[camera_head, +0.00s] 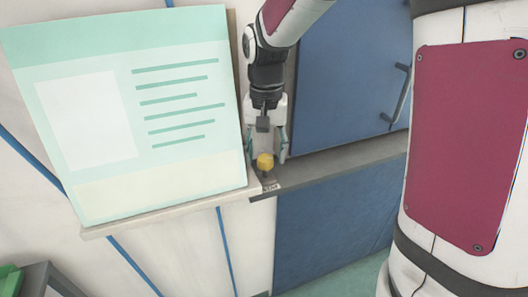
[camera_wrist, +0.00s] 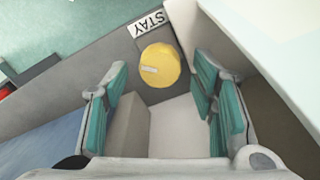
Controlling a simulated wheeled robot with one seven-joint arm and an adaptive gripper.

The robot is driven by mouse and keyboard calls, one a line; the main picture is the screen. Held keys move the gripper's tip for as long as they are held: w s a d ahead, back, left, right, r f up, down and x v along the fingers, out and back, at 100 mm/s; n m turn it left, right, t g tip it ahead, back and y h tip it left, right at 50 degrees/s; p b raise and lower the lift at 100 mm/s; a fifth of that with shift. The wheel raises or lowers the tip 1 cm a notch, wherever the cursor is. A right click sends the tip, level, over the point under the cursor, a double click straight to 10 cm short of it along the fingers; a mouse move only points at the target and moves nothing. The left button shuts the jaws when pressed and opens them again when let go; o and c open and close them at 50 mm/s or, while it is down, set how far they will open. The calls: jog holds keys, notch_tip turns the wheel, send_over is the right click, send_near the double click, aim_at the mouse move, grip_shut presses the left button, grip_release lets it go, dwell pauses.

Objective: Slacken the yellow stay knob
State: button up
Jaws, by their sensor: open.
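The yellow stay knob (camera_head: 265,161) sits on a narrow grey ledge by the lower right corner of a tilted board. In the wrist view the round yellow knob (camera_wrist: 159,66) shows a small pale mark on its face, and a white label reading STAY (camera_wrist: 149,23) lies beside it. My gripper (camera_head: 267,150) points down at the knob from above. In the wrist view its teal-padded fingers (camera_wrist: 160,85) are apart, one to each side of the knob's near edge, with nothing between them held. I cannot tell whether either finger touches the knob.
The large pale green board (camera_head: 120,190) stands close left of my gripper. The grey ledge (camera_head: 345,160) runs right beneath a blue cabinet door (camera_head: 340,70) with a handle (camera_head: 398,95). A blue panel (camera_head: 330,220) is below. A green object (camera_head: 10,280) is at the lower left.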

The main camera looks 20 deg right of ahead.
jog(key=shift+f, duration=0.4)
jog(key=shift+c, duration=0.4)
jog(key=c, duration=1.1)
jog(key=shift+o, duration=0.2)
jog(key=shift+n, duration=0.4)
jog(key=shift+a+n+p, duration=0.15)
jog(key=shift+n+p, duration=0.85)
jog(key=shift+n, duration=1.6)
jog(key=shift+w, duration=0.1)
jog(key=o, duration=1.1)
